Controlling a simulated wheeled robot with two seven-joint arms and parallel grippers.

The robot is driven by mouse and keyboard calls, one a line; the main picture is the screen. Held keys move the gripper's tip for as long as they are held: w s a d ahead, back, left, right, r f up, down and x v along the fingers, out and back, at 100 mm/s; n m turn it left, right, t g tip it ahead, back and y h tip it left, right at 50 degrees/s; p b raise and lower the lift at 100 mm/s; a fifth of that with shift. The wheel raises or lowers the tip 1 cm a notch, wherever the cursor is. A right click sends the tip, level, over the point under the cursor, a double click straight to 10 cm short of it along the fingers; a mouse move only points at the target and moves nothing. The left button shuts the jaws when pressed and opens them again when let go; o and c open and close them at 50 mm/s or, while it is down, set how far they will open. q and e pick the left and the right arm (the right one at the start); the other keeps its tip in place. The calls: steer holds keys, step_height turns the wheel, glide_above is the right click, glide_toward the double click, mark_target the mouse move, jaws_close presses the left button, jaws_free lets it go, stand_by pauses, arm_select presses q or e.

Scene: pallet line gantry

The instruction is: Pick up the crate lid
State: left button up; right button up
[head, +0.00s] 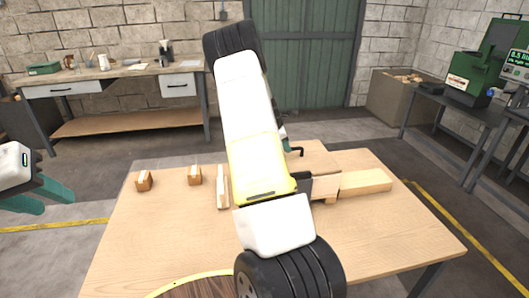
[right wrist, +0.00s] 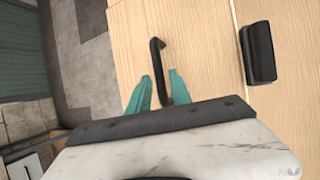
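The crate lid is a pale wooden panel (head: 318,157) at the far edge of the table, mostly hidden behind my right arm in the head view. In the right wrist view the panel (right wrist: 203,60) carries a dark bar handle (right wrist: 157,62). My right gripper (right wrist: 161,84) is open, with its teal fingers on either side of the handle's near end and gaps showing on both sides. In the head view only a bit of its teal finger shows beside the handle (head: 296,151). My left gripper (head: 45,197) is open and empty, left of the table.
A round dark wooden piece (head: 195,288) lies at the front. A black block (right wrist: 258,52) sits right of the lid.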

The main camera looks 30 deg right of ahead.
steer(key=x, duration=0.4)
steer(key=shift+d+f, duration=0.1)
steer(key=shift+d, duration=0.2)
steer(key=shift+c, duration=0.5)
jaws_close()
stand_by(0.6)
